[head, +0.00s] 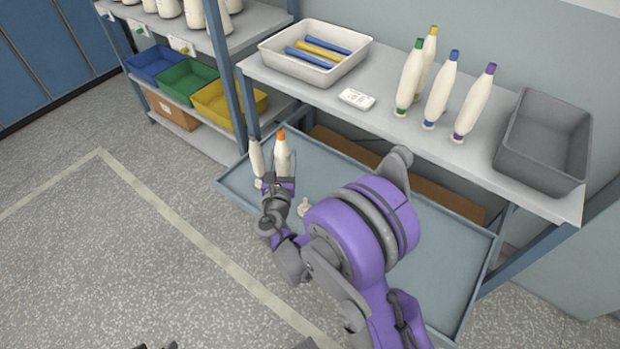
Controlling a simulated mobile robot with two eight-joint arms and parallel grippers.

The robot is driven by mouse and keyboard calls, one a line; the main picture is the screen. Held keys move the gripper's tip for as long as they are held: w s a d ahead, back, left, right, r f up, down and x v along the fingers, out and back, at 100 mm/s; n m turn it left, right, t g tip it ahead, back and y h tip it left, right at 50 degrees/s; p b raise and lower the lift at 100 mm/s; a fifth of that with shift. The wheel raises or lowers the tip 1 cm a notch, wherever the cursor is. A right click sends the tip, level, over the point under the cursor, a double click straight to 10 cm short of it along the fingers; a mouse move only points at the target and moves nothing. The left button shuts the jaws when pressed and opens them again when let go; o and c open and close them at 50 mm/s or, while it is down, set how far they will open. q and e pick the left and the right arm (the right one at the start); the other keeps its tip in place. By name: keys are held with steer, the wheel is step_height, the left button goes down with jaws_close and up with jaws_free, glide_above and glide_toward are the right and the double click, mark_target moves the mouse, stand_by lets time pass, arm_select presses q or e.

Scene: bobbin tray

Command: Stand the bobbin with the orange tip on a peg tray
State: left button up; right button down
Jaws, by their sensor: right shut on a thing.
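The bobbin with the orange tip (282,153) is cream-white and stands about upright. My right gripper (279,184) is shut on its lower part, which hides its base. It is over the left end of the blue-grey peg tray (372,195), and I cannot tell if it touches a peg. A small pale peg (304,208) stands on the tray to the right of the gripper. Only dark bits of what may be my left gripper (157,346) show at the bottom edge.
The shelf above the tray (390,130) holds several bobbins with green, yellow, blue and purple tips, a white bin (280,58), a small white box (357,99) and a grey bin (515,145). A rack with coloured bins (187,82) stands left. My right arm covers the tray's middle.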

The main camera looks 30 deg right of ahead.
arm_select(q)
step_height(320, 180, down, 11)
steer(key=b, duration=0.8)
steer(key=shift+w, duration=0.25)
arm_select(e)
steer(key=d+f+m+g+h, duration=0.2)
steer(key=d+f, duration=0.5)
steer(key=f, duration=0.4)
steer(key=shift+w+f+m+g+h, duration=0.35)
steer(key=shift+w+m+g+h, duration=0.1)
steer(key=shift+h, duration=0.35)
arm_select(q)
steer(key=shift+d, duration=0.1)
steer(key=shift+f, duration=0.3)
arm_select(e)
steer(key=shift+f, duration=0.2)
steer(key=shift+f+b, duration=2.2)
steer(key=shift+f, duration=0.45)
arm_select(q)
steer(key=shift+g, duration=0.3)
steer(key=f, duration=0.4)
steer(key=shift+w+f, duration=0.25)
steer(key=shift+f, duration=0.05)
arm_select(e)
steer(key=shift+c, duration=0.5)
jaws_free()
steer(key=shift+a, duration=0.1)
